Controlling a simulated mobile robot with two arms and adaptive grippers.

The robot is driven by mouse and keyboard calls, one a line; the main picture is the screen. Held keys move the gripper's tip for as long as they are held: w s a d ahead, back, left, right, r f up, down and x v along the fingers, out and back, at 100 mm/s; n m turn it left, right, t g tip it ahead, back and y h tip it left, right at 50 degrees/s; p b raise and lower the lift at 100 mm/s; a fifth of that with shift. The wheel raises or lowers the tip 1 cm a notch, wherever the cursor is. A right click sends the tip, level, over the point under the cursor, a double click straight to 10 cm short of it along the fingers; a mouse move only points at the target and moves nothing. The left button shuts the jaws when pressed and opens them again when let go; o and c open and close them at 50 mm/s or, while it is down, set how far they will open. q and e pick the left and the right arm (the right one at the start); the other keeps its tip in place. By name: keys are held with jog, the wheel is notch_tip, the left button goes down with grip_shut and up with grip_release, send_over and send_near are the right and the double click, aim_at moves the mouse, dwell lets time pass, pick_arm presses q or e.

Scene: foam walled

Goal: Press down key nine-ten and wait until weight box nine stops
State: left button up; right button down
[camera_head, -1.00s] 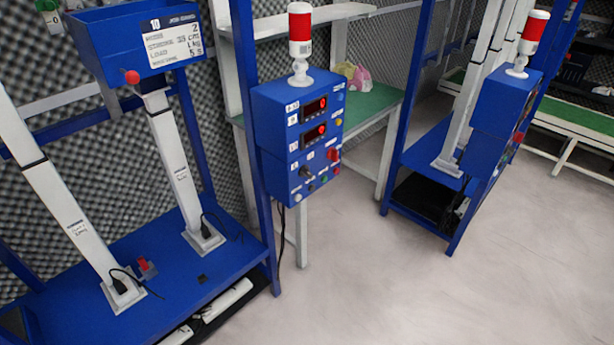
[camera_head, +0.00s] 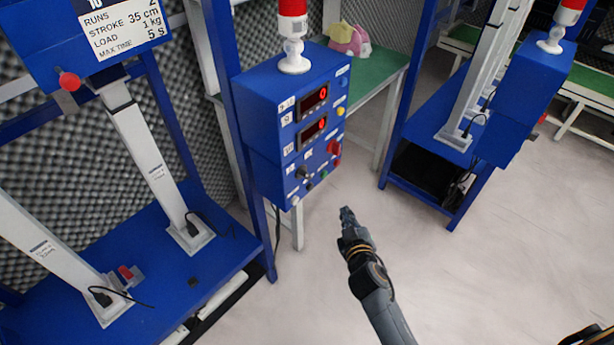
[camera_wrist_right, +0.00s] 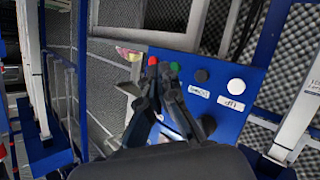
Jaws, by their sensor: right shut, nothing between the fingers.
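The blue control box (camera_head: 290,125) hangs on a blue post in the middle of the head view. Its front has two red-lit displays (camera_head: 312,102), buttons, a red knob (camera_head: 334,147) and a dark switch (camera_head: 302,172). Which control is key nine-ten I cannot tell. My right gripper (camera_head: 347,212) is shut and empty, in front of and below the box, apart from it in the head view. In the right wrist view the gripper (camera_wrist_right: 158,75) overlaps the blue panel (camera_wrist_right: 225,115). The weight box (camera_head: 55,35) at upper left is marked 10; I cannot identify box nine.
The blue stand (camera_head: 160,265) with white columns fills the left. A red-and-white lamp (camera_head: 293,35) stands on the control box. A green-topped table (camera_head: 375,85) is behind it, another blue stand (camera_head: 425,175) to the right. Pale floor (camera_head: 480,280) is open.

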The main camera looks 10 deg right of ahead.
aim_at(310, 187)
pick_arm(q)
jog(key=f+b, duration=0.2)
jog(key=shift+s+f+b, duration=0.25)
jog(key=shift+f+b, duration=0.15)
pick_arm(e)
jog(key=w+a, duration=0.5)
jog(key=w, duration=0.2)
jog(key=shift+a+r, duration=0.2)
jog(key=shift+r, duration=0.05)
pick_arm(q)
jog(key=shift+s, duration=0.15)
dwell(0.9)
jog(key=shift+f, duration=0.15)
pick_arm(e)
jog(key=shift+w+a, duration=0.1)
jog(key=shift+w, duration=0.05)
pick_arm(q)
jog(key=shift+f, duration=0.1)
pick_arm(e)
jog(key=shift+w+a, duration=0.15)
jog(key=shift+w, duration=0.05)
